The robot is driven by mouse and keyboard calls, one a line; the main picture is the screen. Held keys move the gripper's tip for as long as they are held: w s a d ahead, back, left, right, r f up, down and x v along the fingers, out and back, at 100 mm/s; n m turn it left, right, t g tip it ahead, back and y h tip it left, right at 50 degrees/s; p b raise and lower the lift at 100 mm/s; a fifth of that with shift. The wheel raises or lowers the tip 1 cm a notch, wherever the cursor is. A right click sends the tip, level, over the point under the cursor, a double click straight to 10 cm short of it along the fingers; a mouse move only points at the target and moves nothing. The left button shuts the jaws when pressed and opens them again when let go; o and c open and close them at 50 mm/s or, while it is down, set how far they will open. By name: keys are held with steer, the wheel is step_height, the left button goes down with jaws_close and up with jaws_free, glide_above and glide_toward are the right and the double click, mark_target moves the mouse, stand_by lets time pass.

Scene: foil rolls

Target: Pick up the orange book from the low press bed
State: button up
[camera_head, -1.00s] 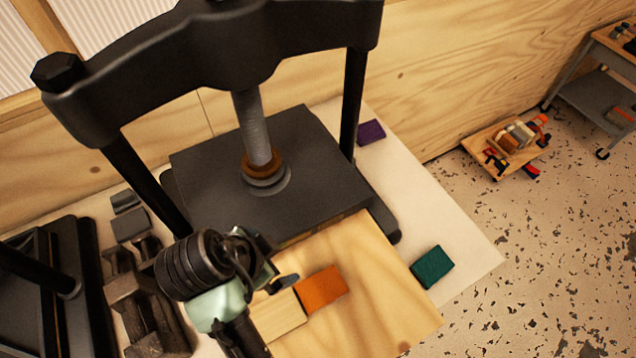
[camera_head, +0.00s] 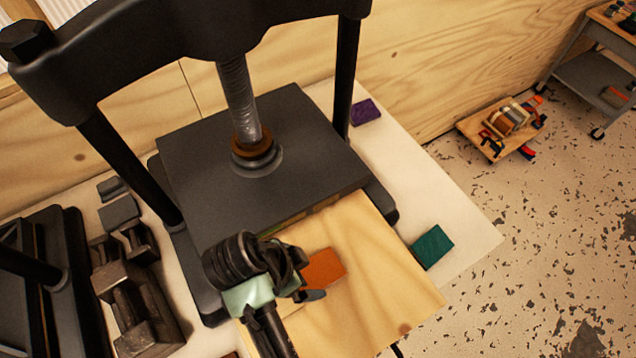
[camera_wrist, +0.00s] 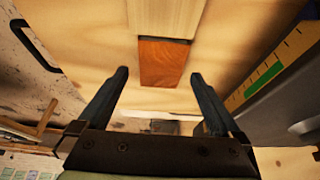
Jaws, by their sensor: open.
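The orange book (camera_head: 325,268) lies flat on the pale wooden bed (camera_head: 385,300) in front of the press. In the head view, my gripper (camera_head: 314,294) covers its left part. In the wrist view the book (camera_wrist: 163,62) appears beyond and between my open fingers (camera_wrist: 159,76), with nothing held. I cannot tell the remaining height between fingertips and book. A pale wooden block (camera_wrist: 166,18) adjoins the book's far end in the wrist view; my arm mostly hides it in the head view.
The dark press plate (camera_head: 210,150) and its screw (camera_head: 240,100) stand behind the bed. A teal book (camera_head: 432,246) lies right of the bed and a purple one (camera_head: 365,111) farther back. Metal weights (camera_head: 135,300) stand at the left.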

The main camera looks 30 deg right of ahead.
mark_target(317, 272)
steer(key=p+x, duration=0.1)
steer(key=x, duration=0.3)
steer(key=shift+w+d, duration=0.1)
steer(key=shift+d, duration=0.05)
steer(key=shift+c, duration=0.2)
steer(key=c, duration=1.1)
steer(key=shift+c, duration=0.2)
steer(key=shift+r, duration=0.2)
